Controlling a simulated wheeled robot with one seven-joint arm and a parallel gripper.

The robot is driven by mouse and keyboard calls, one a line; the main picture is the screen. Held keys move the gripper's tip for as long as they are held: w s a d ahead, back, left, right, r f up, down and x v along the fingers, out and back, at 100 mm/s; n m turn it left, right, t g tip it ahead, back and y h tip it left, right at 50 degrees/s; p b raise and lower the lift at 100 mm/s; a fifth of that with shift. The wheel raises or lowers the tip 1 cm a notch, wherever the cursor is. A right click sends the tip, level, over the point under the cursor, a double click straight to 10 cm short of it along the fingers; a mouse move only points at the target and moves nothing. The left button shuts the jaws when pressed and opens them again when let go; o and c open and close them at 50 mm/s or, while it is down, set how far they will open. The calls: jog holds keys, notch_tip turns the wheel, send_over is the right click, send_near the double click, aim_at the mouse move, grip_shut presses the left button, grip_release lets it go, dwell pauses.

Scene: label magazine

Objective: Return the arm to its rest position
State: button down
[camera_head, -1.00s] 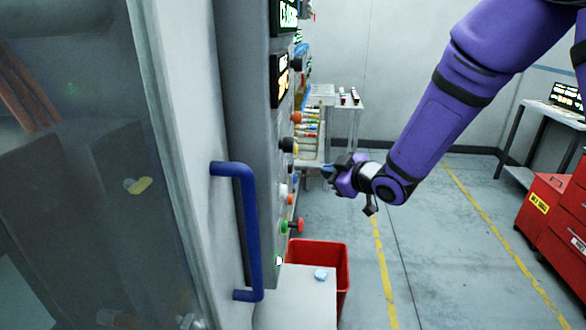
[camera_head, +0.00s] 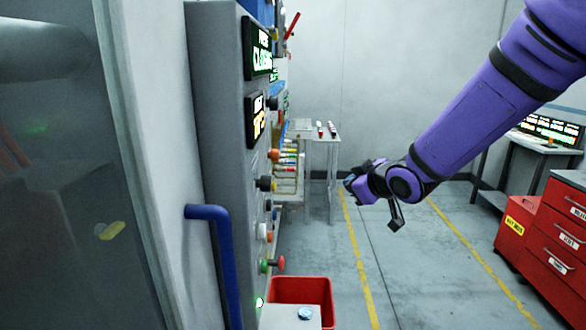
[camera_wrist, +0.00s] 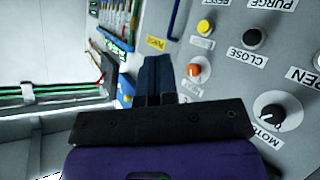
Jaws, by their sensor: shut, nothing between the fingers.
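My purple arm reaches in from the upper right in the head view, and my gripper (camera_head: 350,184) hangs in free air to the right of the grey control panel (camera_head: 222,150). In the wrist view my gripper (camera_wrist: 156,62) shows its two dark fingers side by side, shut with nothing between them. Beyond the fingers in that view lies the panel face with an orange knob (camera_wrist: 194,70), a yellow button (camera_wrist: 205,27) and a black knob (camera_wrist: 270,114). A clear gap separates my gripper from the panel in the head view.
A blue door handle (camera_head: 226,265) stands out at the left. A red bin (camera_head: 303,292) sits on the floor below the panel. A small table (camera_head: 325,140) stands behind. Red drawers (camera_head: 560,235) are at the right. The floor between is clear.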

jog(key=s+d+r+m+h, duration=0.3)
jog(key=s+d+r, duration=0.2)
jog(key=d, duration=0.3)
jog(key=s+d+r+m+g+h, duration=0.1)
jog(key=s+d+m+g, duration=0.2)
jog(key=s, duration=1)
jog(key=s+d+r+m+g+h, duration=0.1)
jog(key=s+d, duration=0.5)
jog(key=s, duration=0.8)
jog(key=r+m+g, duration=0.1)
jog(key=m+g, duration=0.1)
jog(key=m, duration=0.1)
jog(key=shift+s+h, duration=0.15)
jog(key=shift+h, duration=0.15)
jog(key=shift+r, duration=0.15)
